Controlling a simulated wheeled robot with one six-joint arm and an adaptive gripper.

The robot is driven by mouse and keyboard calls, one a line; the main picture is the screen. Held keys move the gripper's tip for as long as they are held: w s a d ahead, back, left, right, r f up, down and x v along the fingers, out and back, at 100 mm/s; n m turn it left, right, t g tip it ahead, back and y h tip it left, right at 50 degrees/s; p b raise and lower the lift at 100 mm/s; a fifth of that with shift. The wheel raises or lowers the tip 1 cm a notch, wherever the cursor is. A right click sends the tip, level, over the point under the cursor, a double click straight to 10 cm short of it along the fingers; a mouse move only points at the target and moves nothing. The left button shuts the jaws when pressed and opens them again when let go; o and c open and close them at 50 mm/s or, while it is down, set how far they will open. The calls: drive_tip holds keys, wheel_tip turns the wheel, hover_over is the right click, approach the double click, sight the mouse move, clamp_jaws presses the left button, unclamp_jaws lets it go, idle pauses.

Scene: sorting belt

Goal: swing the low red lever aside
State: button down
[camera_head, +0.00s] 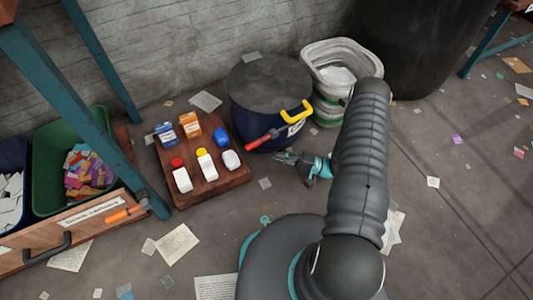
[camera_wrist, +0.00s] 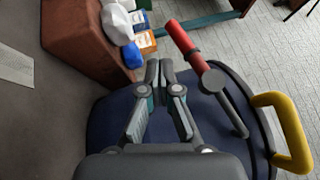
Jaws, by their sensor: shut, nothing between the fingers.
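The low red lever (camera_head: 262,139) sticks out from the side of a dark blue drum (camera_head: 245,115). In the wrist view the red grip (camera_wrist: 184,38) sits on a dark grey bar that runs to the drum (camera_wrist: 105,125). My gripper (camera_head: 278,158) is beside the drum, low, just in front of the lever. In the wrist view my gripper (camera_wrist: 160,70) has its fingertips together with nothing between them. The lever lies to the right of the fingertips there, with a small gap that I cannot judge exactly.
A yellow handle (camera_head: 296,111) is on the drum, right of the lever. A brown board (camera_head: 215,187) with several bottles and boxes stands left. Pale stacked tubs (camera_head: 335,52) are behind right. Paper scraps litter the floor; the right side is mostly free.

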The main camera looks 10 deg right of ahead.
drive_tip(key=shift+v, duration=1.4)
drive_tip(key=s+a+f+m+g+h, duration=0.1)
drive_tip(key=s+a+f+m+g, duration=0.15)
drive_tip(key=s+m+g, duration=0.35)
drive_tip(key=s+d+r+n+g+h, duration=0.2)
drive_tip(key=s+r+n+g+h, duration=0.15)
drive_tip(key=s+r+g, duration=0.2)
drive_tip(key=s+d+r+n+t+h+p, duration=0.15)
drive_tip(key=r+h, duration=0.45)
drive_tip(key=r, duration=0.8)
drive_tip(key=d+r+n+t+h+p, duration=0.1)
drive_tip(key=d+r+n+h+p, duration=0.15)
drive_tip(key=r+h, duration=0.7)
drive_tip(key=s+a+r+n+t+p, duration=0.1)
drive_tip(key=s+r+t, duration=0.1)
drive_tip(key=r, duration=0.7)
drive_tip(key=s+a+r+n+t+p, duration=0.1)
drive_tip(key=s+r+t+p, duration=0.1)
drive_tip(key=r, duration=0.7)
drive_tip(key=s+a+r+n+t+p, duration=0.1)
drive_tip(key=r+t, duration=0.3)
drive_tip(key=r, duration=0.5)
drive_tip(key=shift+s+a+r+t+p, duration=0.3)
drive_tip(key=shift+s+a+p, duration=0.3)
drive_tip(key=shift+s, duration=0.25)
